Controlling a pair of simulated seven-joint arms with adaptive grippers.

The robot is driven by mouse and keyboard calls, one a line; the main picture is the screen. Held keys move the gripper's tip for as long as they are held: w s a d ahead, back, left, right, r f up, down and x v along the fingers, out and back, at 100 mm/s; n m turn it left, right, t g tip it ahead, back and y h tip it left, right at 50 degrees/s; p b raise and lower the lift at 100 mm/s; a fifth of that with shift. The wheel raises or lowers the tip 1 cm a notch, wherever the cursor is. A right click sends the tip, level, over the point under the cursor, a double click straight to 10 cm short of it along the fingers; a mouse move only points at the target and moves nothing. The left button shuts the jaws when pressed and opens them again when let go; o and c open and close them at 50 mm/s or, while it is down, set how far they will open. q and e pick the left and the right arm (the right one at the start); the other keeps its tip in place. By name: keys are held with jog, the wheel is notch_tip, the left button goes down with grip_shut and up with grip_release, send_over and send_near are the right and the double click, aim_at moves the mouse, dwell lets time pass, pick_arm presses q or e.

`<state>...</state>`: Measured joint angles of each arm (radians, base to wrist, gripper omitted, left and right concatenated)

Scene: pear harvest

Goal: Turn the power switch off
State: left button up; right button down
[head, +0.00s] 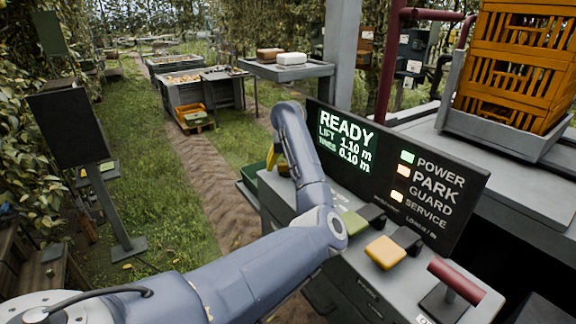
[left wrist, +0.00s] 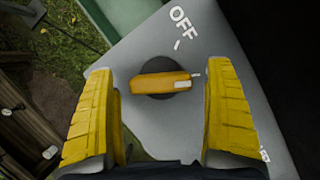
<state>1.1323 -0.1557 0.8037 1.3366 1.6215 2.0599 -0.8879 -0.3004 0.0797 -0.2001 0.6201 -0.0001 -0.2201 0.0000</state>
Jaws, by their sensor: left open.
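The power switch (left wrist: 160,86) is an orange-yellow bar handle on a dark round base, set in a grey panel (left wrist: 150,45). Its white-marked end points right, towards a short tick; the word OFF and another tick stand above it. My left gripper (left wrist: 160,72) is open, with one yellow finger on each side of the switch and a gap to both. In the head view my left gripper (head: 276,158) shows only partly, at the far left end of the console; my arm hides the switch there. My right gripper is not in view.
The display (head: 343,140) reads READY, lift 1.10 m. On the status board (head: 440,165) the POWER light (head: 407,157) glows green. A yellow button (head: 385,252), a green button (head: 349,222) and a red-handled lever (head: 456,281) stand along the console. Orange crates (head: 515,60) are stacked at right.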

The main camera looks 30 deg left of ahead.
pick_arm(q)
jog(key=shift+c, duration=0.4)
jog(key=c, duration=1.1)
jog(key=shift+n, duration=0.3)
jog(key=n+g, duration=0.1)
jog(key=n, duration=0.1)
jog(key=n+g+y, duration=0.1)
jog(key=n, duration=0.2)
jog(key=shift+n, duration=0.3)
jog(key=shift+c, duration=0.2)
jog(key=n+g, duration=0.1)
jog(key=n, duration=0.1)
jog(key=n+g+y, duration=0.1)
jog(key=n, duration=0.2)
jog(key=shift+n, duration=0.3)
jog(key=o, duration=1.2)
